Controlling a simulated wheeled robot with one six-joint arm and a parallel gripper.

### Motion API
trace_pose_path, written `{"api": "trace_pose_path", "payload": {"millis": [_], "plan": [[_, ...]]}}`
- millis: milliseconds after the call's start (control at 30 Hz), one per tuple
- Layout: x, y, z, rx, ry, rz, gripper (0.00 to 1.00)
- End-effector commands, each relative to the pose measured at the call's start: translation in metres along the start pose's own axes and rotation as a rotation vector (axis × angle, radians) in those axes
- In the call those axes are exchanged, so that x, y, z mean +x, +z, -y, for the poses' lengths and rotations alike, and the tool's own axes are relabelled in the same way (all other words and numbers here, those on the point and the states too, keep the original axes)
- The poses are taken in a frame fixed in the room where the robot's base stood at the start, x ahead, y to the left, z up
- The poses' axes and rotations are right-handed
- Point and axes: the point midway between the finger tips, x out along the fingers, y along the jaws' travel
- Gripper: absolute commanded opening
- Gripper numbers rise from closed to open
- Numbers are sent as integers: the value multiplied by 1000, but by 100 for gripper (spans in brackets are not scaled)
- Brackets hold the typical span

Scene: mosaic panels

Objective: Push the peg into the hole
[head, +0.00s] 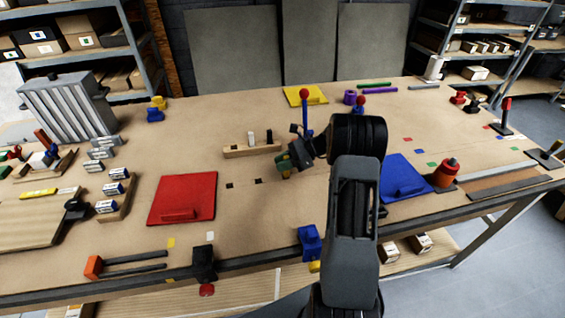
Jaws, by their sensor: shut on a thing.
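My gripper (285,163) is near the middle of the table, right of the wooden block, its jaws pointing left and down. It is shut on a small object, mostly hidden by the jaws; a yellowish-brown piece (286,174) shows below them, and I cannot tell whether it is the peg. A long wooden block (236,152) lies to the left, with a white peg (251,138) and a black peg (268,136) standing upright in it. Any open hole in the block is too small to make out.
A red panel (184,197) lies front left, a blue panel (402,177) right, and a yellow panel (305,96) behind. A red-knobbed blue post (305,112) rises just behind my gripper. A red cylinder (447,172) stands right.

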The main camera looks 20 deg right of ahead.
Motion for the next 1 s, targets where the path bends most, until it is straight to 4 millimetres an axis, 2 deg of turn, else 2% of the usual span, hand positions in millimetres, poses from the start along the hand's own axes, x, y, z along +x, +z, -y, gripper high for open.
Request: {"api": "trace_pose_path", "payload": {"millis": [1000], "plan": [[10, -25, 0, 1, 0, 0, 0]]}}
